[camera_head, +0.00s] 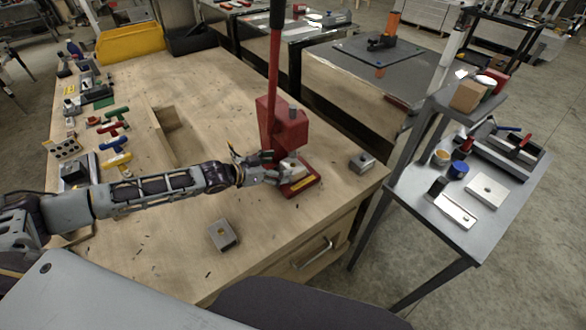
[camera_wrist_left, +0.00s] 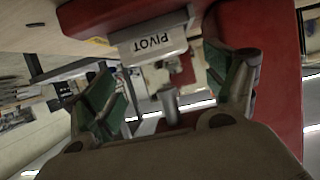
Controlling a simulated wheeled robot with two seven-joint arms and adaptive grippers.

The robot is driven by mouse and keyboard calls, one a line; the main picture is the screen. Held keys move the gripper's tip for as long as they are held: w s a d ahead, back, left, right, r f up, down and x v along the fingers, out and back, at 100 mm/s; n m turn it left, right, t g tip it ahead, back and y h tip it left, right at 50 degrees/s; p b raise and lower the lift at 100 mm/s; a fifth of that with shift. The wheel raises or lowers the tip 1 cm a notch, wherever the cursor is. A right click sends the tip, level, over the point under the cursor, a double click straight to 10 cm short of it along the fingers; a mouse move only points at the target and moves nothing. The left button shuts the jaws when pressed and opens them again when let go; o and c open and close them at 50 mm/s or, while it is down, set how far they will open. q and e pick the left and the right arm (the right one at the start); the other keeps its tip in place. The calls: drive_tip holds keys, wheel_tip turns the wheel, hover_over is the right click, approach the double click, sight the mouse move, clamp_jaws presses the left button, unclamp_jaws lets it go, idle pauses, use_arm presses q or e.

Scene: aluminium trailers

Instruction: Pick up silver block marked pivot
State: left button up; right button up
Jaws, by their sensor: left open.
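The silver block marked PIVOT (camera_wrist_left: 152,43) shows in the left wrist view between and beyond my fingers, its lettering facing the camera. In the head view the silver block (camera_head: 292,167) sits at the red press, just above its base. My left gripper (camera_head: 276,168) reaches it from the left. In the left wrist view the left gripper (camera_wrist_left: 172,88) has its two green-padded fingers spread wide, one on each side of the block, with no clear contact. My right gripper is not in view.
The red press (camera_head: 282,125) with its tall lever stands on the wooden workbench (camera_head: 200,80). Other metal blocks lie on the bench, one in front (camera_head: 223,235) and one at the right edge (camera_head: 362,162). A grey cart (camera_head: 430,205) stands to the right.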

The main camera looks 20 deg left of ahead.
sight(295, 163)
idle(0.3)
use_arm(q)
drive_tip(key=shift+w+d+f, duration=0.25)
drive_tip(key=shift+w+d, duration=0.25)
drive_tip(key=shift+p+x, duration=0.55)
drive_tip(key=shift+x, duration=1.3)
drive_tip(key=shift+s+f, duration=0.1)
drive_tip(key=shift+f, duration=0.05)
drive_tip(key=c, duration=1.1)
drive_tip(key=shift+r, duration=0.2)
drive_tip(key=shift+c, duration=0.2)
